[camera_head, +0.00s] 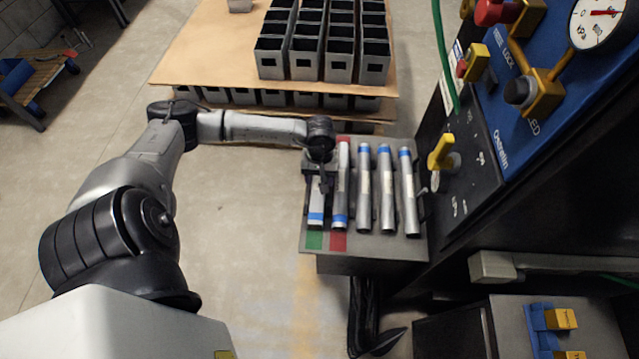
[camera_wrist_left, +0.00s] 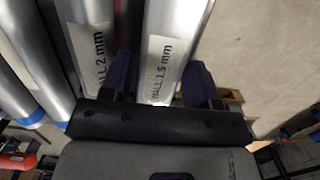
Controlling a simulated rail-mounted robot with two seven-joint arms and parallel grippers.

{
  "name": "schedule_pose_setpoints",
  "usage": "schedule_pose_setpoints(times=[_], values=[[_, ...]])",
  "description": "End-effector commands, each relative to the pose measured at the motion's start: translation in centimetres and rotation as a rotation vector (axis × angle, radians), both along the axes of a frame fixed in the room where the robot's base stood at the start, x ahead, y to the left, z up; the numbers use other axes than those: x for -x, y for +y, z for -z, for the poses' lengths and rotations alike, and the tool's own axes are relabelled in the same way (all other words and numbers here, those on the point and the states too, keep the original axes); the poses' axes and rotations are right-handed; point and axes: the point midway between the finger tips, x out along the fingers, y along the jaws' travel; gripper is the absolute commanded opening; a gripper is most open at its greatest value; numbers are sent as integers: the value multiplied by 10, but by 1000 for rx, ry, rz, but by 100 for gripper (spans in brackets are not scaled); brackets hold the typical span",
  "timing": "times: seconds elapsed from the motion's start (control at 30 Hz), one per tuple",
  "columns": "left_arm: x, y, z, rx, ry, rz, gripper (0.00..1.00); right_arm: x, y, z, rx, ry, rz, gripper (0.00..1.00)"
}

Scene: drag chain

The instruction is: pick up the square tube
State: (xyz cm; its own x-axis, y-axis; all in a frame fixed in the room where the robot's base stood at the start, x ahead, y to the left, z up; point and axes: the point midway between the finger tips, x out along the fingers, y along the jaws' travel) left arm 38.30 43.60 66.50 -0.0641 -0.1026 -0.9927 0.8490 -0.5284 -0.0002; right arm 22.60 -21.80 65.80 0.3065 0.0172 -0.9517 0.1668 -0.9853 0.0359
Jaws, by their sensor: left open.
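The square tube (camera_head: 316,206) is the leftmost in a row of metal tubes, with a blue band near its front end. My left gripper (camera_head: 320,183) is open above it and hides its rear part. In the left wrist view the tube (camera_wrist_left: 172,40), labelled "WALL 1.5 mm", lies between the two dark fingers of my left gripper (camera_wrist_left: 162,84). Whether the fingers touch it I cannot tell. My right gripper is not in view.
A blue and black control panel (camera_head: 500,130) rises at right.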

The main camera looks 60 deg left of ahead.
Motion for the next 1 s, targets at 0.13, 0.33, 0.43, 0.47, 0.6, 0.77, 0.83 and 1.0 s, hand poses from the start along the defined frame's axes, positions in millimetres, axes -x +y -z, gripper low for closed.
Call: schedule_pose_setpoints(times=[0.13,0.33,0.43,0.47,0.6,0.77,0.83,1.0], values=[[1,-1,10,-1,0,-1,55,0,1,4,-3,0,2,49],[1,-1,9,-1,-1,0,52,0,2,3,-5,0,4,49],[1,-1,9,-1,-1,0,43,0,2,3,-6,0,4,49],[1,-1,9,-1,-1,0,40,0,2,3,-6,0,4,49],[1,-1,9,-1,-1,0,27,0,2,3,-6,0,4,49],[1,-1,9,-1,-1,0,11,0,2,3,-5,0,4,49],[1,-1,9,-1,-1,0,5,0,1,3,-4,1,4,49],[0,-1,8,0,-2,0,2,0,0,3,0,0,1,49]])
